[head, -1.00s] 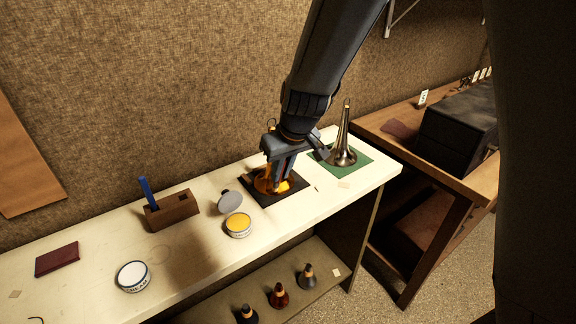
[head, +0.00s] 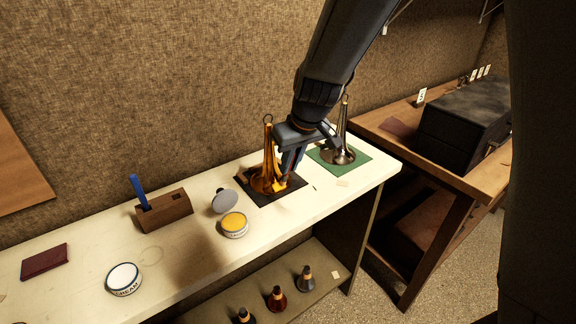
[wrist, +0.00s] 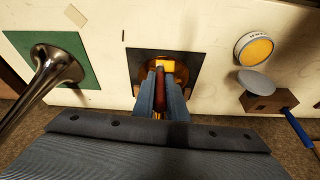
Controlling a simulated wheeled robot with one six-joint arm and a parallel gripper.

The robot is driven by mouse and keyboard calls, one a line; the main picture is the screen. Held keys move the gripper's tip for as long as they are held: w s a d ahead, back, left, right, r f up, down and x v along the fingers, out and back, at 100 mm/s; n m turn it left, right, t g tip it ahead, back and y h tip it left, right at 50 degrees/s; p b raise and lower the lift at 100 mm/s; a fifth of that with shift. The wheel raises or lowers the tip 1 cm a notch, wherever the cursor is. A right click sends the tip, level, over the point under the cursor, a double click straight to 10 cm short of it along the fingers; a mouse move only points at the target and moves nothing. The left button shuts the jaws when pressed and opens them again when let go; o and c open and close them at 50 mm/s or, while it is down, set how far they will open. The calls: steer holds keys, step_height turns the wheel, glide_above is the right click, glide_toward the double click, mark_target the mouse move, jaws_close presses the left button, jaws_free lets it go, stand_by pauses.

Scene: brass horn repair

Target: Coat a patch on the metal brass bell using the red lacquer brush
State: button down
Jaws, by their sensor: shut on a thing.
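My gripper (head: 287,176) is shut on the red lacquer brush (wrist: 159,78), whose red handle shows between the fingers in the wrist view. The brush's yellow-orange tip (wrist: 165,66) points down at the flare of the amber-gold bell; I cannot tell whether they touch. This bell (head: 268,152) stands upright on a dark mat (head: 296,183), with a ring at its top; my fingers are at its right side. In the wrist view the gripper and brush partly hide its flare (wrist: 148,72). A duller, silvery-brass bell (head: 341,152) stands on a green mat (head: 358,164) to the right.
An open tin of yellow paste (head: 234,224) with its grey lid (head: 224,201), a wooden block (head: 166,212) holding a blue brush (head: 138,188), and a cream tin (head: 124,279) stand left on the bench. Several small bottles (head: 277,298) stand on the lower shelf.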

steer(key=shift+s+d+r+p, duration=0.4)
steer(key=shift+s+r, duration=0.15)
steer(key=shift+r, duration=0.2)
steer(key=shift+s+d+r+p, duration=0.3)
steer(key=shift+s+r+p, duration=0.2)
steer(key=shift+r, duration=0.3)
steer(key=shift+s+d+r+p, duration=0.35)
steer(key=shift+s+r, duration=0.2)
steer(key=shift+r, duration=0.2)
steer(key=shift+r, duration=0.1)
steer(key=shift+s+d+r+p, duration=0.3)
steer(key=shift+s+r, duration=0.1)
steer(key=shift+r, duration=0.15)
steer(key=shift+s+d+r+p, duration=0.3)
steer(key=shift+s+r, duration=0.1)
steer(key=shift+r, duration=0.1)
steer(key=shift+a, duration=0.1)
